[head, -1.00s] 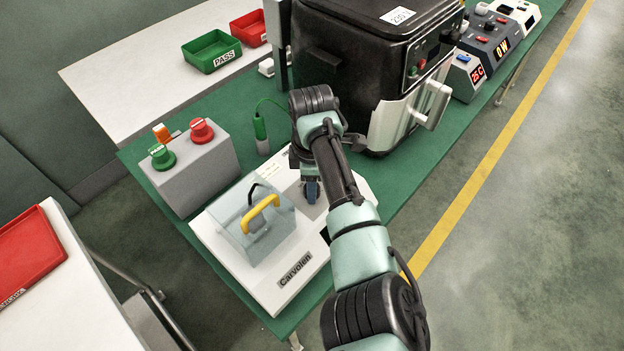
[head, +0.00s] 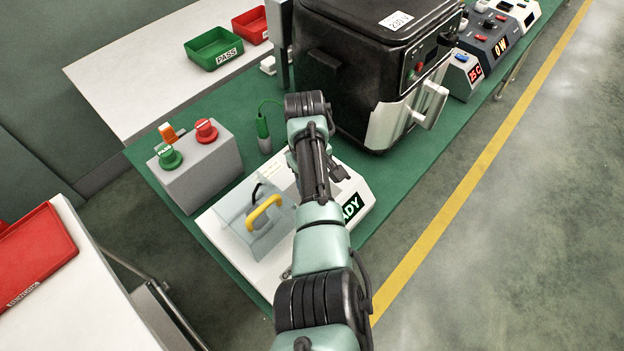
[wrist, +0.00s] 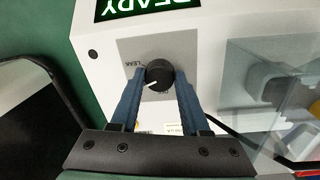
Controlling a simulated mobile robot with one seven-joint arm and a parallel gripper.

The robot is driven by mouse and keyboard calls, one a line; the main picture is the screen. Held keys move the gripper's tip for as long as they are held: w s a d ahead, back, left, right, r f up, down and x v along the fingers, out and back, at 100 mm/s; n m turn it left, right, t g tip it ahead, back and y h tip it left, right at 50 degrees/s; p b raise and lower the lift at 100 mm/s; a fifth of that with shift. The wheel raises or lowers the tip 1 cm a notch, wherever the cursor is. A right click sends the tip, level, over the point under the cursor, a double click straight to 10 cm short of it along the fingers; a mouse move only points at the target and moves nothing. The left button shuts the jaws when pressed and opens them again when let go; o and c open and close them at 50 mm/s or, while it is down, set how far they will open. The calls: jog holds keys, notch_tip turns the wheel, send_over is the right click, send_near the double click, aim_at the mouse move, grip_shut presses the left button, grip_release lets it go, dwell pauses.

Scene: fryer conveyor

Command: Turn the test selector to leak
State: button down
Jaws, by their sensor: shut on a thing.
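The test selector is a black round knob (wrist: 160,72) with a white pointer line, on a grey plate of the white tester (wrist: 215,45). My gripper (wrist: 158,80) has one blue finger on each side of the knob and is shut on it. The word LEAK is printed at the plate's upper left. The pointer line aims to the lower left in the wrist view, not straight at LEAK. Another label below the knob is partly hidden and unreadable. In the head view my arm hides the knob and fingers; the tester (head: 225,240) shows beside it.
A clear cover with a yellow handle (head: 264,212) sits on the tester beside my arm. A grey box with green and red buttons (head: 208,175) stands to the left. A black fryer (head: 365,75) stands close behind on the right. The READY display (head: 352,207) is lit green.

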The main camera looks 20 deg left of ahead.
jog(key=m, duration=0.5)
jog(key=shift+m, duration=0.3)
jog(key=shift+w+r+m, duration=0.1)
jog(key=shift+m, duration=2.1)
jog(key=shift+c, duration=1.9)
grip_release()
notch_tip(320, 180, up, 13)
jog(key=shift+a+b, duration=0.3)
jog(key=shift+a, duration=0.1)
